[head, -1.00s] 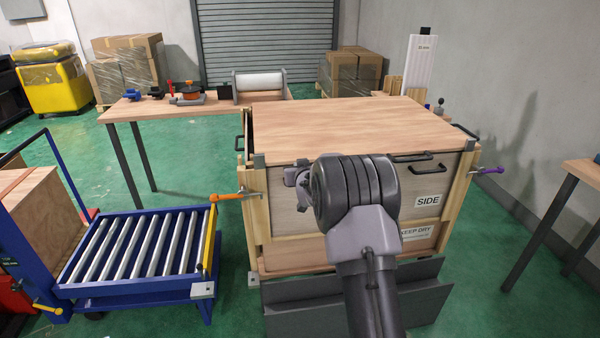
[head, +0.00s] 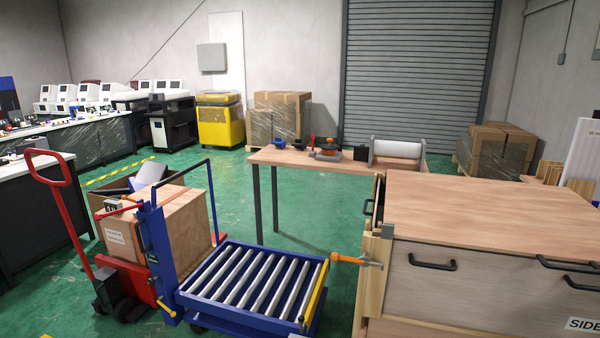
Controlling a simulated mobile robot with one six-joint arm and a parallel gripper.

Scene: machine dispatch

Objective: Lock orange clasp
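The orange clasp (head: 349,259) is at the left front corner of the large wooden crate (head: 460,205). Its orange handle sticks out to the left, and its metal part lies against the pale corner post. The crate has a wooden lid on top and black handles on its front side. Whether the clasp is latched cannot be told from here. My gripper and arm are not in the head view now.
A blue roller cart (head: 250,285) stands just left of the clasp. A red pallet jack (head: 60,200) and a cardboard-coloured box (head: 165,225) are further left. A wooden table (head: 320,163) with tools stands behind. Green floor (head: 235,195) is open between cart and table.

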